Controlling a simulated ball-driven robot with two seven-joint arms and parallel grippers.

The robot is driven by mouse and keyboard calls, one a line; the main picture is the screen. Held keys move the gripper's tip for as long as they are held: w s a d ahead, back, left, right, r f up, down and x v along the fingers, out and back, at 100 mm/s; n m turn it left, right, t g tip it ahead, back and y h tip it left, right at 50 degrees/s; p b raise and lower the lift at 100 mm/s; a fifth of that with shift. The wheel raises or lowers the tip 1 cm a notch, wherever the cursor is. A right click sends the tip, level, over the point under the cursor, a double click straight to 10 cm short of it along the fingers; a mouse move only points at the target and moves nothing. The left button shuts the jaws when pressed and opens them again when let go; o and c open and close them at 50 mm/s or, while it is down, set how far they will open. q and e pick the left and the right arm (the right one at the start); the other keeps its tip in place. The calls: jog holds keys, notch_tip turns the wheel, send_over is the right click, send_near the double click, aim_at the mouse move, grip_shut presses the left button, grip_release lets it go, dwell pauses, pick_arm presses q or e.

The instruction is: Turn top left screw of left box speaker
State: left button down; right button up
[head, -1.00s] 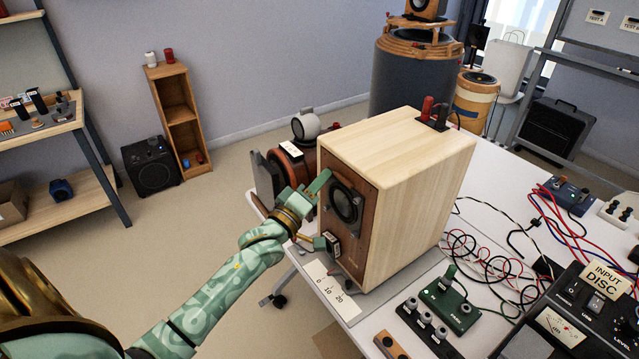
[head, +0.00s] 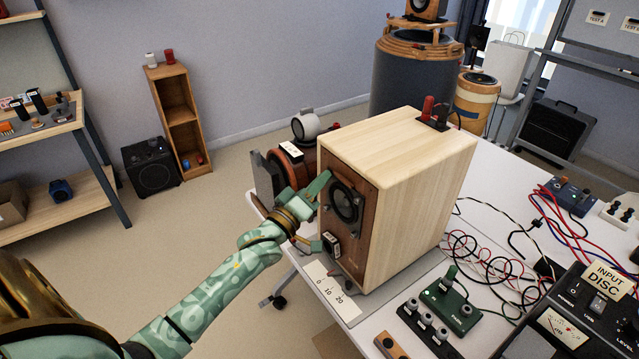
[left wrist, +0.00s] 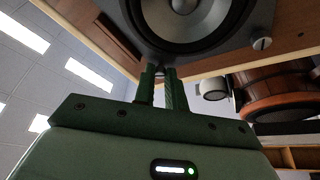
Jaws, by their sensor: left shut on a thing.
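The box speaker (head: 411,183) has a pale wood case and a brown front with a round black driver (head: 345,202). It stands on the white table. My left gripper (head: 325,181) is at the upper left of the driver in the head view. In the left wrist view, its two green fingers (left wrist: 160,80) are close together at a corner of the driver's grey frame, shut on a small screw (left wrist: 159,69) mostly hidden between them. My right gripper is not in view.
A marked white scale strip (head: 331,293) lies before the speaker. A green box (head: 447,306) and loose cables (head: 480,258) lie to its right. A reddish round device (head: 285,168) stands behind my gripper.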

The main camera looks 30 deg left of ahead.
pick_arm(q)
jog(key=n+g+h, duration=0.2)
jog(key=n+g, duration=0.1)
jog(key=n, duration=0.7)
jog(key=a+r+n+g+h, duration=0.1)
jog(key=n+g+h, duration=0.2)
jog(key=n, duration=0.6)
jog(key=n+g+h, duration=0.2)
jog(key=n+g, duration=0.1)
jog(key=n, duration=0.7)
jog(key=shift+w+a+r+n+h, duration=0.15)
jog(key=shift+w+n+h, duration=0.1)
jog(key=shift+n+h, duration=0.05)
dwell(0.6)
jog(key=c, duration=1.7)
grip_release()
